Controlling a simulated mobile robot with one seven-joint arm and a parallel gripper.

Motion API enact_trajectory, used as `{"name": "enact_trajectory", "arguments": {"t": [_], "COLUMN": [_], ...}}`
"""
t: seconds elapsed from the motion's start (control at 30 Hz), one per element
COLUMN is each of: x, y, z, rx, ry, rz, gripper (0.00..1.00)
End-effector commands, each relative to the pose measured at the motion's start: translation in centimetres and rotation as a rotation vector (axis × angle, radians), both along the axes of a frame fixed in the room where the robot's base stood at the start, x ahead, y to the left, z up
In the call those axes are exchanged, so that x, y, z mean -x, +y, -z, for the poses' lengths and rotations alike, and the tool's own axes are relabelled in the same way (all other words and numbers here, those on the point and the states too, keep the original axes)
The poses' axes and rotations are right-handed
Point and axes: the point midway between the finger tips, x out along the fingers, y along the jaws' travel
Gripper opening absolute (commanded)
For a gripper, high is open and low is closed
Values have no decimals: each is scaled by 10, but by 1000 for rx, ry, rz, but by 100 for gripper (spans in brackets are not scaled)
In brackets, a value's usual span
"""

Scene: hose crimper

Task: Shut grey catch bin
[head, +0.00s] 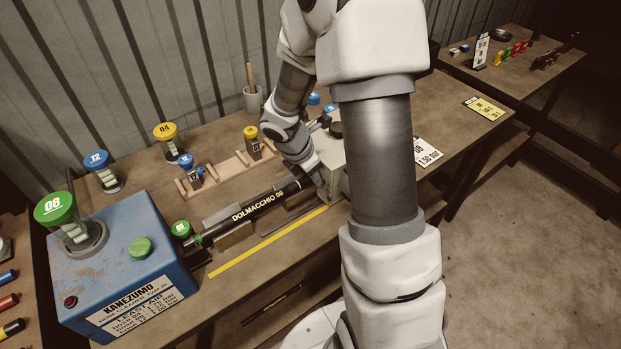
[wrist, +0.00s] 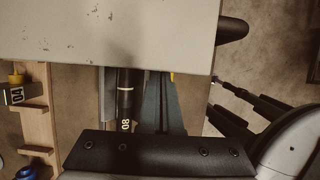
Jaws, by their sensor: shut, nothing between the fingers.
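A pale grey machine body (head: 334,165) stands on the bench, mostly hidden behind my arm in the head view. Its worn pale face (wrist: 110,30) fills the top of the wrist view, with a black knob (wrist: 232,29) at its right side. I cannot make out the grey catch bin as a separate part in either view. My gripper (head: 319,188) is low at the front left of the machine, shut and empty. In the wrist view its dark fingers (wrist: 160,105) reach up to the machine's lower edge; I cannot tell whether they touch it.
A black hose (head: 258,206) marked DOLMACCHIO 08 lies in grey blocks left of my gripper. A blue cleaner box (head: 125,255) stands at the left. A wooden rack (head: 228,172) is behind the hose. The bench front along the yellow strip (head: 265,243) is mostly clear.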

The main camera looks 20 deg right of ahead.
Motion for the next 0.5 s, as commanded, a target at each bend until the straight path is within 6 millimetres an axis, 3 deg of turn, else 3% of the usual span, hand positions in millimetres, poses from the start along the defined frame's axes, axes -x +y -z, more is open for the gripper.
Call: {"name": "enact_trajectory", "arguments": {"t": [0.03, 0.2, 0.5], "x": [-2, -9, -12], "y": [-22, -57, -69], "z": [-5, -5, -2], "rx": [11, 12, 13], "ry": [0, -1, -2], "rz": [15, 16, 10], "gripper": [0, 0, 0]}}
